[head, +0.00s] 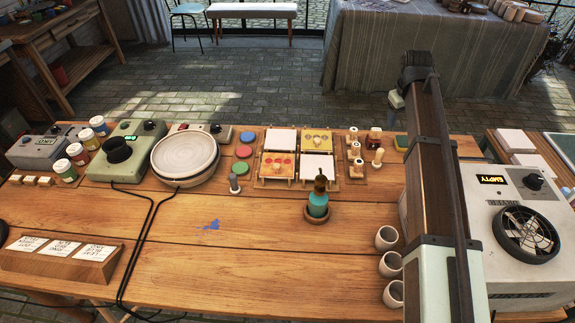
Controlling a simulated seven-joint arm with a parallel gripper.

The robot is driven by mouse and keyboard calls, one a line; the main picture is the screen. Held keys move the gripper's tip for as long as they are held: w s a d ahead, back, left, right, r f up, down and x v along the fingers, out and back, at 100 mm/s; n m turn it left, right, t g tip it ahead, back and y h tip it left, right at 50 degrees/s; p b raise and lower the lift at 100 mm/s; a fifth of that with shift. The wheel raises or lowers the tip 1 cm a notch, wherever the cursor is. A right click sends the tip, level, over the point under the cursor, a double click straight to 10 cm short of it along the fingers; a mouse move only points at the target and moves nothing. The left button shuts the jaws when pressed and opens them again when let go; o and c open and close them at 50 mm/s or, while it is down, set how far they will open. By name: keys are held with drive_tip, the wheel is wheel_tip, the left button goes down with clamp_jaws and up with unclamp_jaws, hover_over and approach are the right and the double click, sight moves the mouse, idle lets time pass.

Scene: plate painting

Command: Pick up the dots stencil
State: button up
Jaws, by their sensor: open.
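Several square plates or stencils lie in a wooden rack (256,184) at the middle of the table. The yellow square (316,140) at its back right has small dark marks. The other two squares, back left (281,140) and front right (317,166), look white. I cannot tell for certain which one is the dots stencil. My gripper (391,118) is small and partly hidden beside my arm, to the right of and beyond the rack. It is open, apart from the squares.
Coloured discs (243,152) and a round turntable (185,156) lie left. Several cups (387,238) stand front right. The table's front middle is clear.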

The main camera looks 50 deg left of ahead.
drive_tip(key=s+a+n+g, duration=0.1)
drive_tip(key=s+a+n, duration=0.3)
drive_tip(key=s+a, duration=0.9)
drive_tip(key=n+g, duration=0.2)
drive_tip(key=n, duration=0.3)
approach(277, 166)
drive_tip(key=shift+h, duration=0.4)
drive_tip(key=f, duration=0.6)
drive_tip(key=a+f, duration=0.1)
drive_tip(key=f, duration=0.3)
drive_tip(key=shift+s+f, duration=0.15)
drive_tip(key=shift+c, duration=0.2)
clamp_jaws()
